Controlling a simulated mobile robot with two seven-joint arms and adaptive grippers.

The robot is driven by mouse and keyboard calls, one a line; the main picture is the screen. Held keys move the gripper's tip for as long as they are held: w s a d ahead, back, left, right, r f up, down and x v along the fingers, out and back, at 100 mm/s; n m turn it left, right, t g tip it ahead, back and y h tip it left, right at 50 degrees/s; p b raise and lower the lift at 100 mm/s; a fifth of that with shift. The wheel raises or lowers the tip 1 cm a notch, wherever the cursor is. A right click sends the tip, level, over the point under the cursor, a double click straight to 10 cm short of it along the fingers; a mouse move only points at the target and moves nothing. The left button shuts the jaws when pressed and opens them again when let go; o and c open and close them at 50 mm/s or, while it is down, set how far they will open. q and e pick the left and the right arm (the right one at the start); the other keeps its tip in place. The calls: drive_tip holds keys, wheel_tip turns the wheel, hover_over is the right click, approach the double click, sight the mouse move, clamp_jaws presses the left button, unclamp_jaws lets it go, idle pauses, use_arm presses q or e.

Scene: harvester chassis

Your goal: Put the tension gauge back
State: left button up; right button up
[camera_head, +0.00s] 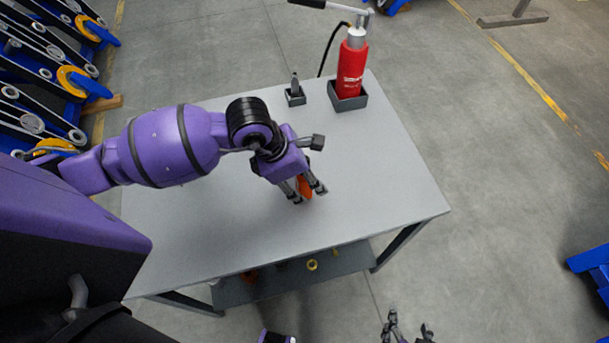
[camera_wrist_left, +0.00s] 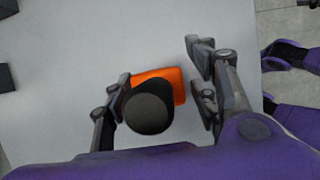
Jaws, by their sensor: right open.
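The tension gauge seems to be the orange block with a round black knob. In the left wrist view the orange body (camera_wrist_left: 168,80) and the black knob (camera_wrist_left: 149,110) sit between my left gripper's fingers (camera_wrist_left: 163,95), with a thin gap at the right finger. In the head view the orange part (camera_head: 304,187) shows between the fingertips of my left gripper (camera_head: 308,192), low over the grey table. Whether it rests on the table is unclear. My right gripper (camera_head: 407,330) is open and empty beyond the table's near right side, at the bottom edge.
The grey table (camera_head: 400,190) has a red bottle-like tool (camera_head: 352,68) in a dark square holder (camera_head: 347,101) at the back. A smaller dark holder (camera_head: 295,98) beside it has a dark upright piece. A lower shelf (camera_head: 340,263) carries small items. The table's right side is clear.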

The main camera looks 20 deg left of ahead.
use_arm(q)
drive_tip(key=shift+r, duration=0.1)
drive_tip(key=shift+r, duration=0.3)
drive_tip(key=v, duration=1.1)
drive_tip(key=shift+r, duration=0.25)
drive_tip(key=shift+s+a, duration=0.1)
